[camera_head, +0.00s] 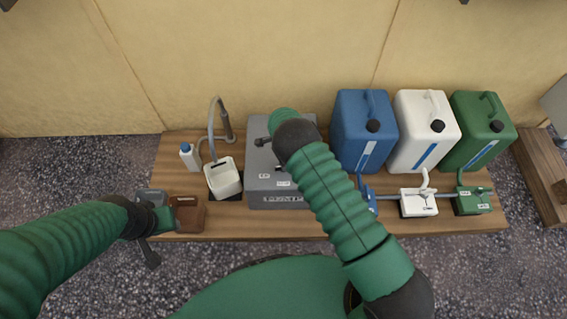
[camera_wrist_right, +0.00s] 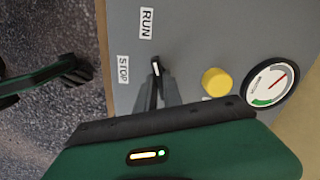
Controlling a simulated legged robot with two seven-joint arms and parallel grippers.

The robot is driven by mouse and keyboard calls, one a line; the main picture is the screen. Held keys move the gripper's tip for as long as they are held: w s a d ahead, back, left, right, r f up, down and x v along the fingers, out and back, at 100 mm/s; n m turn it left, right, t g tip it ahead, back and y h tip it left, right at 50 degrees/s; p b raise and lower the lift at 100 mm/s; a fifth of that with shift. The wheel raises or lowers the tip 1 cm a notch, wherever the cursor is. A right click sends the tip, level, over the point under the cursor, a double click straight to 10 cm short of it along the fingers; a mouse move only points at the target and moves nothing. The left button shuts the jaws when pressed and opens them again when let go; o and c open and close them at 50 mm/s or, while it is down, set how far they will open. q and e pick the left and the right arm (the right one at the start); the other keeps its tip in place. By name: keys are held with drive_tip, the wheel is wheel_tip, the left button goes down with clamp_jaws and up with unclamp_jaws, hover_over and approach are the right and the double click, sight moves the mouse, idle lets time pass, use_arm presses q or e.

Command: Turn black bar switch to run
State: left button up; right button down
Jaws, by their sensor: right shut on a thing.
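The grey machine box (camera_head: 258,190) stands on the table in the head view. In the right wrist view its grey panel (camera_wrist_right: 205,40) carries a RUN label (camera_wrist_right: 146,20) and a STOP label (camera_wrist_right: 123,69). The black bar switch (camera_wrist_right: 155,75) has a white mark at its end, pointing up, more toward the RUN side than STOP. My right gripper (camera_wrist_right: 165,95) is shut on the bar; its housing hides the lower part. In the head view my right arm covers much of the box. My left gripper (camera_head: 157,222) is by the brown block (camera_head: 188,214); its jaw opening is unclear.
A yellow button (camera_wrist_right: 215,81) and a round gauge (camera_wrist_right: 270,83) sit beside the switch. A white container (camera_head: 224,180) and a small bottle (camera_head: 189,157) stand left of the box. Blue (camera_head: 350,125), white (camera_head: 415,130) and green (camera_head: 470,135) canisters stand right.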

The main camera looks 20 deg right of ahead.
drive_tip(key=shift+a, duration=0.2)
drive_tip(key=c, duration=1.5)
unclamp_jaws()
drive_tip(key=shift+d, duration=0.1)
wheel_tip(320, 180, up, 17)
drive_tip(key=p, duration=0.6)
drive_tip(key=shift+f, duration=0.1)
